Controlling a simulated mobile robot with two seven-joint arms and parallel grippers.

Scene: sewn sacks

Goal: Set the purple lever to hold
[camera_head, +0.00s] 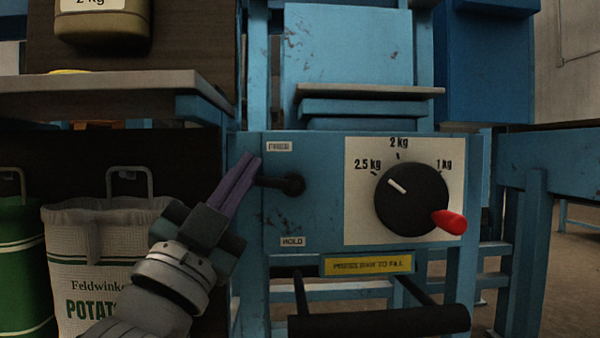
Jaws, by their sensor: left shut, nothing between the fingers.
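The lever (270,182) sits on the blue machine panel. Its black rod runs left from a round black pivot, roughly level, and its outer end is hidden at my gripper's fingertips. The HOLD label (292,241) is below the pivot; another small label (279,146), too blurred to read, is above it. My left gripper (252,163) comes in from the lower left, pointing up and right. Its long purplish fingers are shut with nothing between them and overlap the lever's end. I cannot tell whether they touch it. My right gripper is not in view.
A black dial (411,199) with a red pointer (449,221) is right of the lever. A yellow sign (367,265) and a black bar (379,321) are below. A white potato sack (80,255) and a green sack (20,270) stand left, under a shelf (110,82).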

